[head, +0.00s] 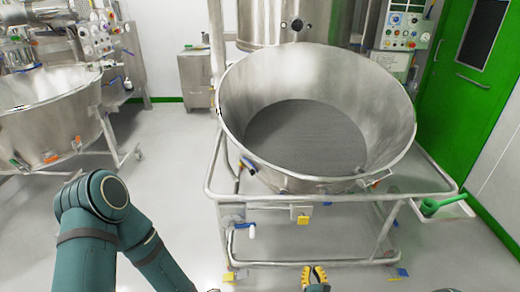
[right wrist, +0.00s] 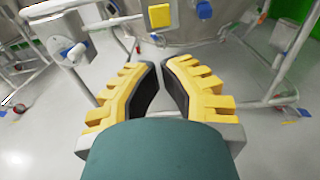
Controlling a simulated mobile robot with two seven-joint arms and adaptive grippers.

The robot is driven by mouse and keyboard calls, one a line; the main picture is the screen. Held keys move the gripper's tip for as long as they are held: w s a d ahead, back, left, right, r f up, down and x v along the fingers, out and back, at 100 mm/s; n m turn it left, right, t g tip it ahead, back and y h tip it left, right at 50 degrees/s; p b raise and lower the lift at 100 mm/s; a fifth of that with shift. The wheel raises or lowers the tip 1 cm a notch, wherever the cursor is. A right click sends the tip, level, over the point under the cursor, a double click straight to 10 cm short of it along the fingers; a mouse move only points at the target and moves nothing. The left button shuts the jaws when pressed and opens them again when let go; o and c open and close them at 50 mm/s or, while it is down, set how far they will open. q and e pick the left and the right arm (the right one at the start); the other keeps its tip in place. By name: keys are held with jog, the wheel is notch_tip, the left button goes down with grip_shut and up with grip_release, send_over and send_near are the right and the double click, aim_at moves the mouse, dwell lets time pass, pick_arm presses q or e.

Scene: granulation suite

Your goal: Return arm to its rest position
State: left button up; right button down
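My right gripper (head: 315,274) shows at the bottom edge of the head view, in front of the lower frame of the large steel bowl's cart. In the right wrist view its two yellow fingers (right wrist: 160,72) with black pads stand apart with nothing between them, so it is open and empty. My left arm (head: 105,215) is teal, bent, and comes in at the lower left of the head view. Its gripper is out of view. The rest of my right arm is mostly hidden below the frame.
A large steel bowl (head: 240,85) holding grey material stands on a tubular cart (head: 330,196) ahead. A green scoop (head: 430,207) lies on the side tray (head: 455,211). Another steel vessel (head: 50,110) stands at left. Floor (head: 170,180) between them is clear.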

jog(key=s+a+r+n+g+y, duration=0.1)
jog(key=s+a+r+n+y, duration=0.1)
jog(key=a+n+y, duration=0.3)
jog(key=s+a+r+n+g+y, duration=0.1)
jog(key=a+r+n+g+y, duration=0.15)
jog(key=a+y, duration=0.3)
jog(key=s+a+r+n+g+y, duration=0.2)
jog(key=s+a+n+g+y, duration=0.4)
jog(key=s+a+n+g, duration=0.35)
jog(key=s+d+f+n+g+h, duration=0.1)
jog(key=s+d+n+g+h, duration=0.3)
jog(key=s, duration=0.3)
jog(key=s+d+f+n+g+h, duration=0.1)
jog(key=s+d+n+g+h, duration=0.15)
jog(key=s+n+g, duration=0.3)
pick_arm(q)
jog(key=s+a+r+m+g, duration=0.2)
jog(key=s+r, duration=0.2)
jog(key=s, duration=0.2)
jog(key=shift+s+g+y, duration=0.2)
jog(key=shift+g+y, duration=0.1)
jog(key=shift+g, duration=0.1)
pick_arm(e)
jog(key=w+d+r+n+t+h, duration=0.3)
jog(key=w+d+n+t+h, duration=0.1)
jog(key=n, duration=0.4)
jog(key=shift+d+r+t+h, duration=0.15)
jog(key=shift+d+t+h, duration=0.65)
jog(key=shift+t+h, duration=0.3)
jog(key=shift+w, duration=0.1)
